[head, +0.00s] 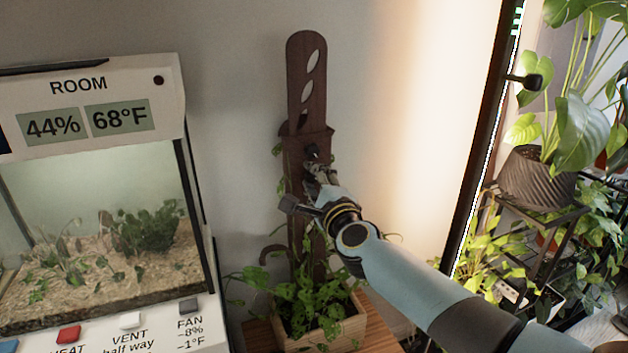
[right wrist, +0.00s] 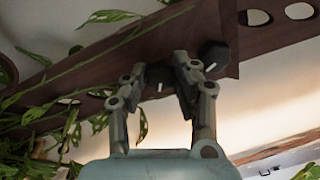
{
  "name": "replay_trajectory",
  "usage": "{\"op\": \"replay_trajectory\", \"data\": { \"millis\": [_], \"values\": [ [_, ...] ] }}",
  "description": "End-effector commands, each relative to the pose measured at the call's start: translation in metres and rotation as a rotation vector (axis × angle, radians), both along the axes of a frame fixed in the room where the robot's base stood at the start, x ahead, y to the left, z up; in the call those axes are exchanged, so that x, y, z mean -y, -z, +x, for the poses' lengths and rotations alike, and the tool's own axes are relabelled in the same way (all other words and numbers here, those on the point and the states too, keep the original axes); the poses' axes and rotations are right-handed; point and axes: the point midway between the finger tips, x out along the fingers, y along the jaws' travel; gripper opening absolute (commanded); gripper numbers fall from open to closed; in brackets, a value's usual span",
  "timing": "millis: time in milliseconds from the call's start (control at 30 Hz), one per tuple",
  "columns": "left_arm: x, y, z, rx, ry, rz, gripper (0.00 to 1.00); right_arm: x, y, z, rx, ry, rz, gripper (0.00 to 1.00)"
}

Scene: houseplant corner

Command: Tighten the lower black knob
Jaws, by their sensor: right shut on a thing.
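A tall dark wooden plant support (head: 293,160) stands against the wall, with a slotted upper board (head: 306,75). The upper black knob (head: 312,151) shows just above my right gripper (head: 318,170), and in the right wrist view (right wrist: 213,54) it is outside the fingers, with a white mark. In that view the lower black knob (right wrist: 158,78) sits between the two fingertips, its white mark visible. My right gripper (right wrist: 162,72) is shut on this knob. In the head view my gripper hides the lower knob. My left gripper is not in view.
A wooden planter box (head: 328,328) with leafy vines stands at the support's foot. Vine leaves (right wrist: 110,16) hang close to the board. A glass terrarium (head: 95,240) stands left; potted plants (head: 540,175) stand right. Bare wall (head: 400,120) lies right of the support.

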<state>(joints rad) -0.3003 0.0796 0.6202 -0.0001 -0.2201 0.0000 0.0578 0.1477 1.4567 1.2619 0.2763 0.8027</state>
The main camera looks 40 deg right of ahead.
Motion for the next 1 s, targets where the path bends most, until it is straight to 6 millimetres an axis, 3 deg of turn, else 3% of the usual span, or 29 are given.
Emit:
{"op": "replay_trajectory", "data": {
  "millis": [500, 1000],
  "values": [
    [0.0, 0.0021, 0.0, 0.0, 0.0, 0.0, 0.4, -0.0001, 0.0012, -0.0005, 0.095, 0.001, 0.408, 0.0],
    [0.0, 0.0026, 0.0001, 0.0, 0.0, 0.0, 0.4, 0.0, 0.0014, -0.0007, 0.129, 0.002, 0.546, 0.0]
  ]
}}
